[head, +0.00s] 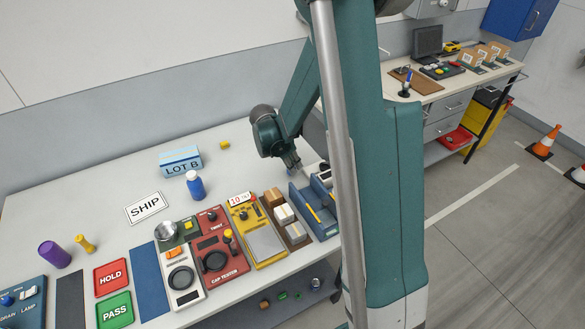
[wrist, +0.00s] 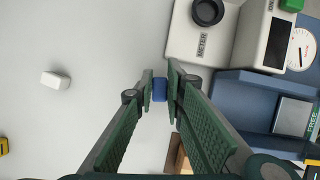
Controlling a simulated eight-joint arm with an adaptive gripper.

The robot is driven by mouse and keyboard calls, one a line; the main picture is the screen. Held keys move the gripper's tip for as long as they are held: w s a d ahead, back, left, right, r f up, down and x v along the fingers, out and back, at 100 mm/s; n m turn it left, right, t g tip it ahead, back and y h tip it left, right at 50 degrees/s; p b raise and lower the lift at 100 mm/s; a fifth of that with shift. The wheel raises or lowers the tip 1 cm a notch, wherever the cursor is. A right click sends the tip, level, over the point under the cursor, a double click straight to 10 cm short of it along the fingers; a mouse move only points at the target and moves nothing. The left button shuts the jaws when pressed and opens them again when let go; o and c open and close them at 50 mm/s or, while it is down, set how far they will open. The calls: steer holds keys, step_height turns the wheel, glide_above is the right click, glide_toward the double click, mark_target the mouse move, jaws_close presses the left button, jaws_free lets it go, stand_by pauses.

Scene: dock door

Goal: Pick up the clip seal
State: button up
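A small blue block, which looks to be the clip seal (wrist: 160,90), sits between my fingertips in the wrist view. My gripper (wrist: 160,88) has its two green pads close together, one against each side of it. In the head view my gripper (head: 294,167) points down over the back right of the bench, beside the blue holder. The clip seal cannot be made out clearly there.
A white meter (wrist: 200,30) and a blue stand (wrist: 262,95) are right of the gripper in the wrist view. A small white block (wrist: 55,80) lies left on bare bench.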

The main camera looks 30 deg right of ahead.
steer(key=shift+r+p, duration=0.3)
steer(key=shift+r, duration=3.85)
steer(key=shift+r, duration=0.15)
step_height(320, 180, up, 5)
steer(key=w+a+n+t, duration=0.15)
steer(key=w+a, duration=0.45)
steer(key=a, duration=0.9)
steer(key=w+a+n, duration=0.3)
steer(key=w+a, duration=0.2)
steer(key=a, duration=1.1)
steer(key=a+n+y, duration=0.1)
steer(key=a+n, duration=0.2)
steer(key=a, duration=2.1)
steer(key=shift+m+t+y, duration=0.25)
steer(key=shift+t+y, duration=0.05)
steer(key=shift+t, duration=0.15)
steer(key=shift+s+a+f, duration=0.1)
steer(key=shift+s+f, duration=0.15)
steer(key=shift+f, duration=0.9)
steer(key=shift+s+a+f, duration=0.1)
steer(key=shift+s+f, duration=0.15)
steer(key=shift+f, duration=0.85)
steer(key=shift+f, duration=0.1)
